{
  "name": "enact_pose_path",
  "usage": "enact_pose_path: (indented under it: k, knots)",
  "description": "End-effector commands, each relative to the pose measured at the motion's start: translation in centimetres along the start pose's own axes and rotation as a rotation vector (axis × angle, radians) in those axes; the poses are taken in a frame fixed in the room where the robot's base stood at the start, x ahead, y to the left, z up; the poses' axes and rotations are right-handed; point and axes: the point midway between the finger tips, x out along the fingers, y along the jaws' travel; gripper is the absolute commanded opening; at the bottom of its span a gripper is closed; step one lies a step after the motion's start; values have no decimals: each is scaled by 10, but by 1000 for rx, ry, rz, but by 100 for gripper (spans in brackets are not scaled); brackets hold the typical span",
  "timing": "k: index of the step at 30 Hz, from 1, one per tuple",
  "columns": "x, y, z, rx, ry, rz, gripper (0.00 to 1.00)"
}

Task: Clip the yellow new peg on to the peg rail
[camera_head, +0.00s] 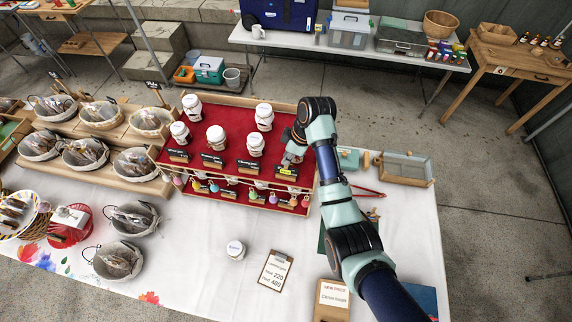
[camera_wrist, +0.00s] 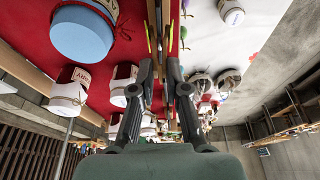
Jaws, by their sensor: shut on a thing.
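My gripper (camera_head: 289,158) reaches down over the right end of the red stepped jar stand (camera_head: 237,130). It is shut on the yellow peg, whose thin yellow-green edges (camera_wrist: 149,40) show just beyond the fingertips (camera_wrist: 160,72) in the wrist view. A bright yellow patch (camera_head: 286,172) shows just below the gripper in the head view; I cannot tell if it is the peg or a label. The peg rail (camera_head: 228,188) is a wooden strip along the stand's front with several small coloured pegs and tags hanging from it. Whether the peg touches the rail is hidden.
Several white-lidded jars (camera_head: 216,138) stand on the stand with dark labels before them. One jar (camera_head: 235,250) and a clipboard (camera_head: 274,271) sit on the white tablecloth in front. Baskets (camera_head: 136,164) fill the left. A wooden-framed tray (camera_head: 405,168) lies to the right.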

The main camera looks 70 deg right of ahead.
Motion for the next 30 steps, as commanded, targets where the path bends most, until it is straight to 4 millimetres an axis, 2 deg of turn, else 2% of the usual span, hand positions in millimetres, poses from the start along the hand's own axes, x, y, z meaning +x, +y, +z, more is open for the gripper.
enact_pose_path:
  k: [13, 30]
  knots:
    - [-2, 0, -1, 0, 0, 0, 0]
    - [-40, 0, -12, 0, 0, 0, 0]
